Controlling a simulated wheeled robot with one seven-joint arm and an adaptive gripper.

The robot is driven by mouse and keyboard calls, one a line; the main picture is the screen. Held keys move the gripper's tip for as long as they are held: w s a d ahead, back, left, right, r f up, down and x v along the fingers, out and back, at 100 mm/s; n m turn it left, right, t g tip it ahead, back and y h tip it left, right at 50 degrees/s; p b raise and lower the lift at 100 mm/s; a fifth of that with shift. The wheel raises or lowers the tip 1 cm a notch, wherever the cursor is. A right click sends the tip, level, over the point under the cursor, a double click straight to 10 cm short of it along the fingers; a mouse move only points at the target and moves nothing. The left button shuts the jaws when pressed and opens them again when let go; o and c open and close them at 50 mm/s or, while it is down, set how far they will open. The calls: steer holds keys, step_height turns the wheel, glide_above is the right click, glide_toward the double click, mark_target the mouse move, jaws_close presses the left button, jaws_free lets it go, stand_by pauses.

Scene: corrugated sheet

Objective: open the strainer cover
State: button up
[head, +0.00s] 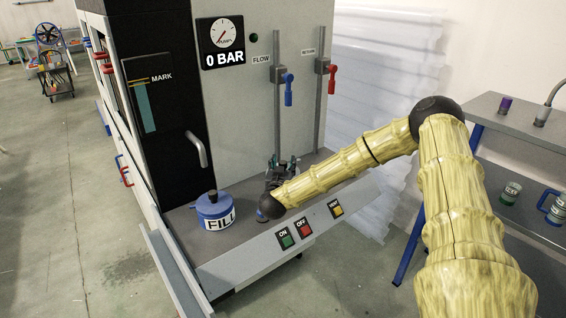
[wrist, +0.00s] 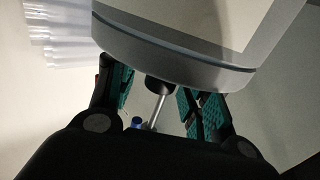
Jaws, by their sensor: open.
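In the wrist view a large pale grey rounded body with a darker rim (wrist: 180,55) fills the top. It may be the strainer cover, but I cannot be sure. My gripper (wrist: 158,95) is open, its teal-padded fingers on either side of a black knob-like end (wrist: 160,84) on a metal rod (wrist: 158,108). Both fingertips reach the rim's edge; I cannot tell whether they touch. In the head view my gripper (head: 283,165) is at the back of the machine's ledge, below the FLOW pipe. My forearm hides what lies right behind it there.
A blue FILL container (head: 214,212) stands on the grey ledge left of my gripper. Blue (head: 288,90) and red (head: 332,78) valve handles hang above. ON, OFF and VENT buttons (head: 304,227) line the front panel. A grey shelf (head: 515,122) stands right.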

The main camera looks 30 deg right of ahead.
steer(key=shift+w+d, duration=0.2)
steer(key=shift+w, duration=0.05)
steer(key=shift+c, duration=0.5)
jaws_close()
